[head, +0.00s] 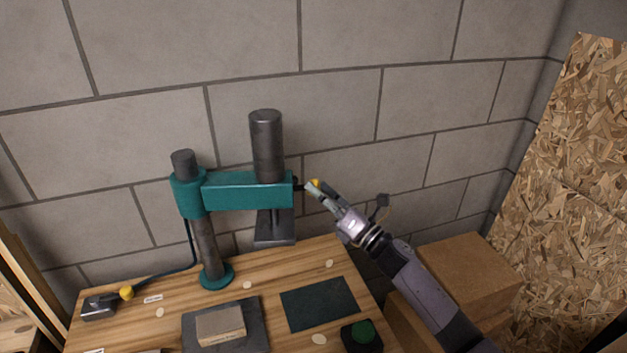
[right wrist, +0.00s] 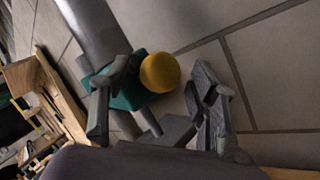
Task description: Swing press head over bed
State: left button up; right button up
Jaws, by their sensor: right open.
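The press has a teal swing arm (head: 235,190) on a dark upright column (head: 207,250). Its head, a dark cylinder (head: 266,145) with a flat press plate (head: 275,228) below, sits at the arm's right end, high above the bench. A yellow knob (head: 316,183) sticks out on the right of the head; it also shows in the right wrist view (right wrist: 160,72). My right gripper (head: 318,191) is open at the knob. In the wrist view the knob lies between the spread fingers, with no visible grip. A dark plate (head: 252,312) bears a tan block (head: 221,326) at the front. My left gripper is out of view.
The wooden bench (head: 165,285) also holds a dark green mat (head: 319,303), a black box with a green button (head: 362,332) and a small grey device (head: 99,306) with a yellow knob. Cardboard boxes (head: 470,270) stand right of the bench. A block wall is close behind.

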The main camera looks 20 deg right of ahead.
jog(key=shift+x, duration=1.2)
jog(key=shift+c, duration=0.5)
grip_shut()
